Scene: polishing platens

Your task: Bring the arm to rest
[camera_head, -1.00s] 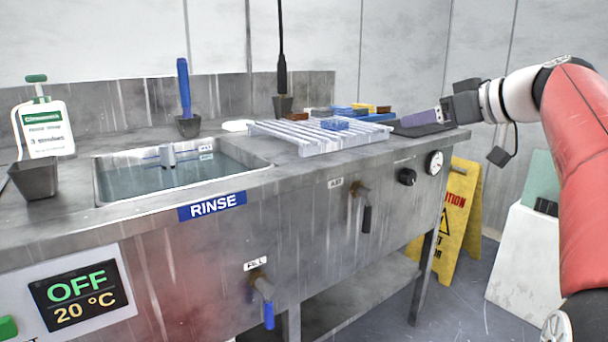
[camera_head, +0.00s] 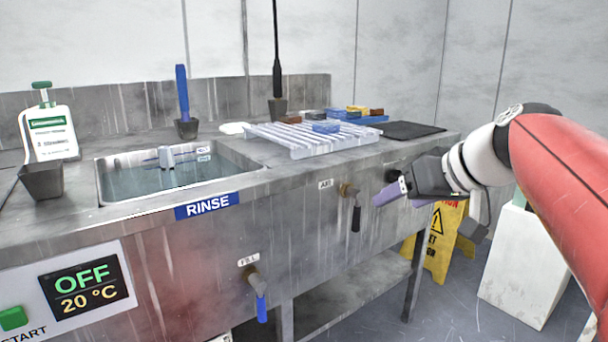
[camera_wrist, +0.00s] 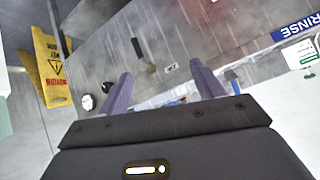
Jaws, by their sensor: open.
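My gripper (camera_head: 388,192) is in front of the bench's front panel, near its right end and below the top edge. Its purple fingers point left in the head view. In the wrist view the two purple fingers (camera_wrist: 163,92) stand apart with nothing between them. My arm reaches in from the right side of the head view.
The steel bench (camera_head: 150,235) carries a water basin (camera_head: 170,178), a ribbed rack (camera_head: 312,141), a black mat (camera_head: 410,130) and several small blocks. A valve (camera_head: 348,192) juts from the front panel near my gripper. A yellow caution sign (camera_head: 440,250) and a white box (camera_head: 520,265) stand on the floor at right.

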